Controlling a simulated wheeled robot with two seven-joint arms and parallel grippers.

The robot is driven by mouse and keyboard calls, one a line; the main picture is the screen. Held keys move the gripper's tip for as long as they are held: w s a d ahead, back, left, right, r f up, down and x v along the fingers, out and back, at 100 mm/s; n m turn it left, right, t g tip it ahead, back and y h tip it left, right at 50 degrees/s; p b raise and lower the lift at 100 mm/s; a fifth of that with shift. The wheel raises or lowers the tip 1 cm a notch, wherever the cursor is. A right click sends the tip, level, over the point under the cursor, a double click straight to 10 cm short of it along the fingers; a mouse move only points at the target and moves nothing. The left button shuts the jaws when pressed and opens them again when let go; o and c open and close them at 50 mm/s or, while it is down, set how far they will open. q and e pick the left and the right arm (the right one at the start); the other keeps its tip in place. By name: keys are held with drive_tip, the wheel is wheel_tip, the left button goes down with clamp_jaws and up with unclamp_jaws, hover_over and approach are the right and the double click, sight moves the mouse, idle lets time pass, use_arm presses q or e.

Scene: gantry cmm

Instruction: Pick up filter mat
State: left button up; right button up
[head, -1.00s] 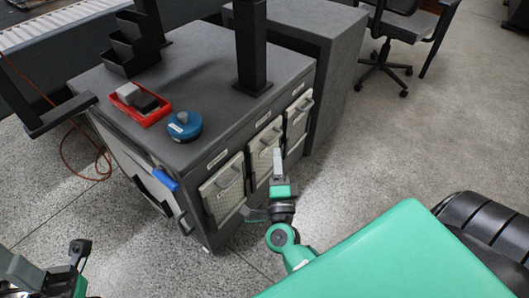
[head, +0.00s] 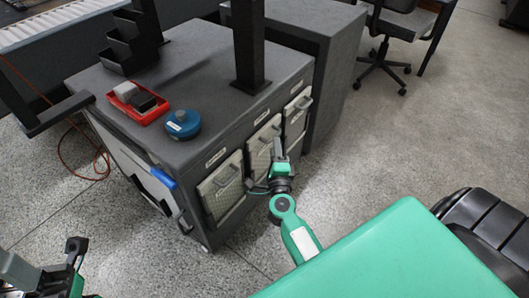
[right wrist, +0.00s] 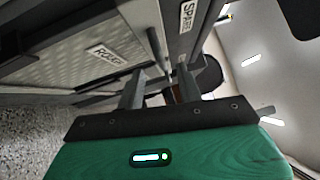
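The cabinet front holds pale textured filter mats with grey handles: a left one (head: 221,190), a middle one (head: 259,158) and a right one (head: 296,117). My right gripper (head: 279,150) is close in front of the middle mat, covering part of it. In the right wrist view its two fingers (right wrist: 160,88) stand apart with a gap between them. A pale mat surface (right wrist: 75,75) is close there, with labels that seem to read "ROUGH" and "SPARE". I cannot tell whether a handle lies between the fingers. My left gripper (head: 45,268) is at the lower left, away from the cabinet, partly cut off.
On the cabinet top (head: 200,75) are a red tray (head: 137,115) with two blocks, a blue round object (head: 182,124), a black stepped holder (head: 130,45) and a dark post (head: 249,45). A blue handle (head: 163,178) is on the cabinet's left side.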

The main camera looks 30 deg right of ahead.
drive_tip(key=x, duration=0.5)
drive_tip(key=shift+a+b, duration=0.15)
drive_tip(key=shift+b, duration=0.25)
drive_tip(key=shift+r, duration=0.1)
clamp_jaws()
